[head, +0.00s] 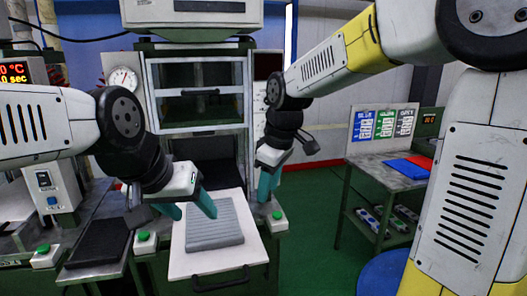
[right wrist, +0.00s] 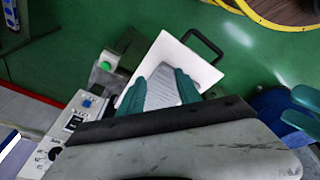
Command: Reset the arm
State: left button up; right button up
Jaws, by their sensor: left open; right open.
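A grey ribbed block (head: 214,226) lies on a white tray (head: 181,262) with a dark front handle, in front of the press. I cannot tell whether a finger touches the block. My right gripper (head: 268,186) is open and empty by the tray's right back side. In the right wrist view its two fingers (right wrist: 160,90) stand apart, with part of the block (right wrist: 162,92) and the tray (right wrist: 171,47) seen below between them.
The press (head: 197,132) stands behind the tray. Green buttons flank it, with one (head: 277,215) on the right. A dark plate (head: 97,243) lies at the left. A side table (head: 372,170) at the right holds a blue and a red sheet. Green floor is free between.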

jog(key=s+d+r+m+t, duration=0.3)
jog(key=s+d+m+t, duration=0.1)
jog(key=s+d+m, duration=0.8)
jog(key=s+d, duration=0.1)
jog(key=s, duration=0.1)
jog(key=shift+s+d, duration=0.3)
jog(key=shift+s, duration=0.05)
pick_arm(q)
jog(key=shift+c, duration=0.5)
